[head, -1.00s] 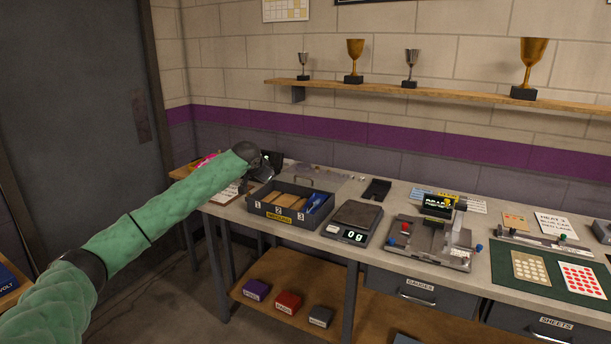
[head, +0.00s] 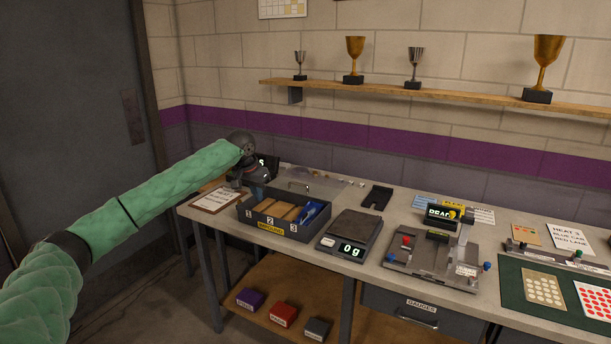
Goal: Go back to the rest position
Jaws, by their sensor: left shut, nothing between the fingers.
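My left arm, in green quilted covering, reaches in from the left in the head view. Its dark left gripper (head: 256,184) is shut and empty at the back left of the workbench. It hangs just behind the partitioned tray (head: 262,225), which holds tan pieces and a blue item. I cannot tell how far the gripper is above the bench top. My right gripper is not in view.
The workbench (head: 395,212) carries a clipboard (head: 215,199), a scale (head: 350,236) reading 0 g, a grey fixture (head: 440,262) and a green mat (head: 515,290). Trophies stand on a wall shelf (head: 450,97). Coloured boxes sit on the lower shelf (head: 260,278).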

